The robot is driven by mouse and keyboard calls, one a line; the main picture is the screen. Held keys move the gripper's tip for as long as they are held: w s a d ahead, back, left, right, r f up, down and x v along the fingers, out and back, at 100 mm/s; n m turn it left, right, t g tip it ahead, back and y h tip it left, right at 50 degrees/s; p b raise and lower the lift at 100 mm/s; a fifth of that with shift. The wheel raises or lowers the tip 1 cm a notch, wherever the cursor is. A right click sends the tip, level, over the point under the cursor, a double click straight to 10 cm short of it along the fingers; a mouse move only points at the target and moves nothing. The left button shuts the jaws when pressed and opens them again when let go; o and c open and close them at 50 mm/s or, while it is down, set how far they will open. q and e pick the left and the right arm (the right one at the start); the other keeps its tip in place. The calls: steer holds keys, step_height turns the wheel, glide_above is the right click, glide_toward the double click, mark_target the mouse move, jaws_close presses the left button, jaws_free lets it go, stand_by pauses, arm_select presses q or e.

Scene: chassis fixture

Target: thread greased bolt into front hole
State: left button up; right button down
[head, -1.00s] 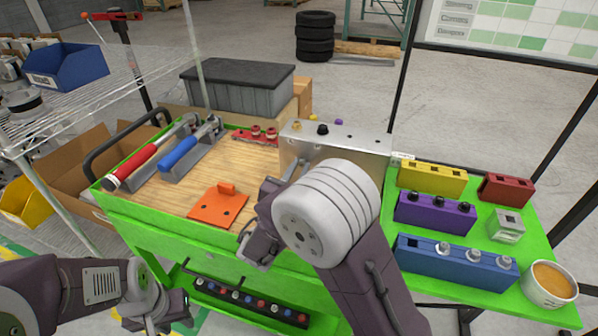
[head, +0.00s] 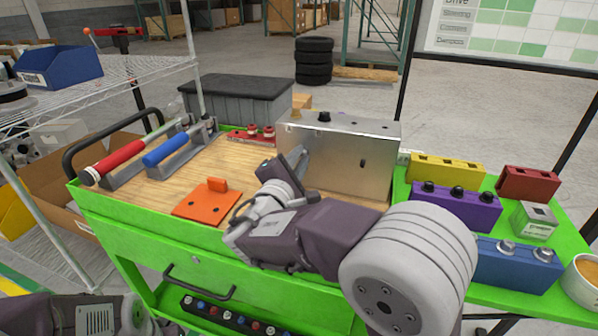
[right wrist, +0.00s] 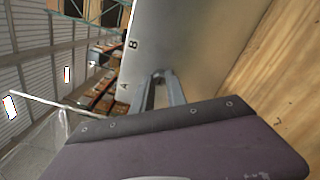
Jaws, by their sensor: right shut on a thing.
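The chassis is a silver metal box (head: 335,158) standing on the wooden top of the green cart. A dark hole (head: 362,163) shows in its front face. My right gripper (head: 298,158) is at the lower left of that face in the head view, with its fingers pointing up toward the box. In the right wrist view its fingers (right wrist: 160,77) are together close to the metal face, near a letter A. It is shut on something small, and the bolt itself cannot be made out. My left arm is at the bottom left, its gripper mostly out of frame.
An orange plate (head: 207,199) lies left of my right gripper. Red and blue handled tools (head: 166,152) lie further left. Yellow (head: 446,171), purple (head: 455,207) and blue (head: 517,265) blocks and a cup (head: 583,280) stand on the green shelf at right.

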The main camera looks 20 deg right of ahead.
steer(key=shift+p, duration=0.5)
steer(key=m+b, duration=0.1)
steer(key=b, duration=0.1)
steer(key=m+b, duration=0.1)
steer(key=b, duration=0.1)
steer(key=shift+f+m, duration=0.3)
steer(key=shift+r+m+b, duration=0.2)
steer(key=shift+m+b, duration=0.1)
steer(key=shift+b, duration=0.05)
arm_select(q)
step_height(320, 180, down, 5)
steer(key=shift+f, duration=0.1)
arm_select(e)
steer(key=shift+r, duration=0.1)
steer(key=c, duration=1.3)
jaws_free()
